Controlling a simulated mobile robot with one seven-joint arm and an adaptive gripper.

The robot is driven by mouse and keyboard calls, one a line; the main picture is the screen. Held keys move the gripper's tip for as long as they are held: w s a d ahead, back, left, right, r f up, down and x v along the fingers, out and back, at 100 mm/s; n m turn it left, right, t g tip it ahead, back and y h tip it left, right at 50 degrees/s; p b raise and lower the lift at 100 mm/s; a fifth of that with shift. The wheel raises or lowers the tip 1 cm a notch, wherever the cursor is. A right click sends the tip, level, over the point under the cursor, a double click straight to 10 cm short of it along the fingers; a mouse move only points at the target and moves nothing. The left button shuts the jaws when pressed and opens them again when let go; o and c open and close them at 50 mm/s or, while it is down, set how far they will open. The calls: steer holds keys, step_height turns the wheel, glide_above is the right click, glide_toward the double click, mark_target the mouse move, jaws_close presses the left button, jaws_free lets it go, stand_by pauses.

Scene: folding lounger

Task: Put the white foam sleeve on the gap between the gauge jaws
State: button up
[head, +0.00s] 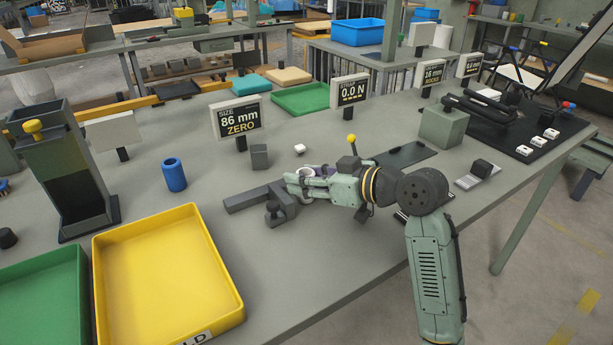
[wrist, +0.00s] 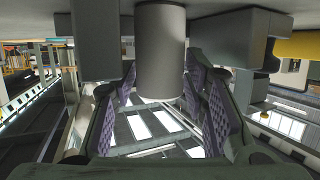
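The white foam sleeve (head: 306,173) is at my fingertips in the head view, partly hidden by them. In the wrist view it is a pale upright cylinder (wrist: 160,45) between my purple finger pads. My gripper (head: 304,181) appears shut on it; the same gripper (wrist: 160,85) fills the lower wrist view. The dark grey gauge (head: 247,199) lies on the table beside my fingers. In the wrist view one grey jaw (wrist: 95,40) stands left of the sleeve and another (wrist: 222,45) right of it. I cannot tell whether the sleeve touches either jaw.
The gauge display (head: 240,118) reads 86 mm, ZERO; another display (head: 349,93) reads 0.0 N. A blue cylinder (head: 174,174), a grey cube (head: 259,156) and a small white piece (head: 300,149) stand nearby.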

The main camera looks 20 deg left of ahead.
steer(key=shift+o, duration=0.9)
steer(key=shift+r+p, duration=0.3)
steer(key=shift+d, duration=0.35)
steer(key=b+v, duration=0.2)
steer(key=v, duration=0.8)
steer(key=shift+s+d+r, duration=0.1)
steer(key=shift+s+d, duration=0.05)
steer(key=shift+d, duration=0.15)
steer(key=shift+s+d+r, duration=0.1)
steer(key=shift+d+r, duration=0.05)
steer(key=shift+d, duration=0.15)
